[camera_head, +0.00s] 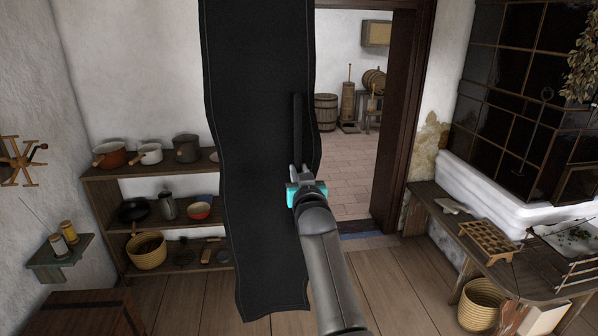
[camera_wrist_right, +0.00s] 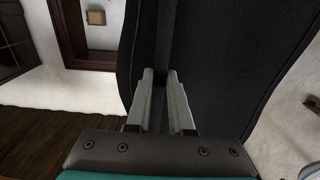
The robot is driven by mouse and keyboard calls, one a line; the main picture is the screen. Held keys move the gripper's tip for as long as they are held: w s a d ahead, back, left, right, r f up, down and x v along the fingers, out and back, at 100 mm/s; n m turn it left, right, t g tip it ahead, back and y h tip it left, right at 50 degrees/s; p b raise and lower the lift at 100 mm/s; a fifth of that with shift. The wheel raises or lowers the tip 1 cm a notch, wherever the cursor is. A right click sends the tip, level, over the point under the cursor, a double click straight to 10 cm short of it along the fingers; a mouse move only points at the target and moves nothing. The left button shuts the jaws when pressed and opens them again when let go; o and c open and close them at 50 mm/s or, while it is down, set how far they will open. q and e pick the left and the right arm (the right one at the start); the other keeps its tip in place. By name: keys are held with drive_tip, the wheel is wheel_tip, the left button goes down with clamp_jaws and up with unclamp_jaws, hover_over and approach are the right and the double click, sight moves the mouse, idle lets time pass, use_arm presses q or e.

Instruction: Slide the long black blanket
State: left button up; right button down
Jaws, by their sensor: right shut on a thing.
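The long black blanket (camera_head: 255,110) hangs upright in front of the doorway's left side and the shelf, from the top edge of the head view down to near the floor. My right gripper (camera_head: 297,172) is at the blanket's right part and shut on a fold of it. In the right wrist view, the two fingers (camera_wrist_right: 162,95) lie on either side of a narrow dark strip, with the blanket (camera_wrist_right: 230,60) filling the area behind. The blanket's top end is out of view. My left gripper is not in view.
An open doorway (camera_head: 352,150) with a tiled floor lies behind to the right. A wooden shelf (camera_head: 105,220) with pots and a basket stands at left. A bench (camera_head: 440,215) runs along the tiled stove (camera_head: 525,100) at right. The plank floor between is clear.

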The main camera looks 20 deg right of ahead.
idle(0.3)
drive_tip(key=c, duration=0.8)
unclamp_jaws()
